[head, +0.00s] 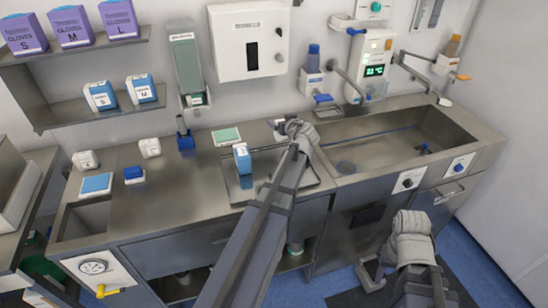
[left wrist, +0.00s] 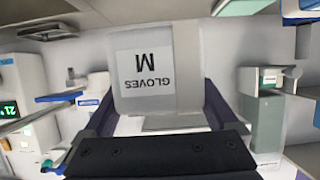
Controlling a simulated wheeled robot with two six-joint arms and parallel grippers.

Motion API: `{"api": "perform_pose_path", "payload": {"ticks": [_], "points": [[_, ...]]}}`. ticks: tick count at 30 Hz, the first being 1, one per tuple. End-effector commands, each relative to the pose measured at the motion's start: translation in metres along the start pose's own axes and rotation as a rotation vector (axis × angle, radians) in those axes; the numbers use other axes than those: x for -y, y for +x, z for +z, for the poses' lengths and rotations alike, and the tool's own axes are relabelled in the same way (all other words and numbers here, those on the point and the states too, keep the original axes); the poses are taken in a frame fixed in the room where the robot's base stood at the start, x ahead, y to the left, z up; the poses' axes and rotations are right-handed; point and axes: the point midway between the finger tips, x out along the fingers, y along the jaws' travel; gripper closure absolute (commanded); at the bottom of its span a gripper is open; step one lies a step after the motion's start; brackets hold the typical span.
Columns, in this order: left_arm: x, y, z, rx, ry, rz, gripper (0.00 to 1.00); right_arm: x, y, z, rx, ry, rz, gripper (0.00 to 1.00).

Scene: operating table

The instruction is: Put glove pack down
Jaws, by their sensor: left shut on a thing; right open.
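The glove pack (left wrist: 158,75) is a pale grey box with a white label reading "GLOVES M", upside down in the left wrist view. My left gripper (left wrist: 160,118) is shut on it, with dark fingers along both sides. In the head view my left gripper (head: 287,130) is over the back of the counter near the metal tray (head: 304,176); its wrist mostly hides the held pack. I cannot tell whether the pack touches the counter. My right gripper (head: 371,274) is open and empty, low in front of the cabinet.
A blue-and-white box (head: 242,158) stands on the tray's left part. The sink (head: 395,140) is to the right. Purple glove boxes (head: 75,27) stand on the upper shelf.

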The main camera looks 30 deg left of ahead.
Motion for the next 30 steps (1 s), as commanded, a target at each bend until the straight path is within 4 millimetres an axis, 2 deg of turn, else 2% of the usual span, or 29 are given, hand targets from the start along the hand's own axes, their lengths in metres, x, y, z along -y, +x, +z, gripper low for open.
{"api": "perform_pose_path", "payload": {"ticks": [1,9,12,19,27,30], "points": [[0.000,0.004,0.009,0.000,0.000,0.000,0.61,0.001,0.010,-0.001,0.000,0.000,0.000,0.50],[0.000,0.020,0.048,0.000,0.000,0.001,0.61,0.005,0.052,-0.003,0.000,0.000,0.000,0.50],[0.000,0.023,0.055,0.000,0.001,0.001,0.61,0.006,0.059,-0.004,0.000,0.000,0.000,0.50],[0.000,0.023,0.056,0.000,0.001,0.001,0.61,0.006,0.061,-0.004,0.000,0.000,0.000,0.50],[0.000,0.036,0.086,0.000,0.001,0.001,0.61,0.009,0.092,-0.005,0.000,0.000,0.000,0.50],[0.000,0.037,0.090,0.000,0.001,0.001,0.61,0.009,0.097,-0.006,0.000,0.000,0.000,0.50]]}}
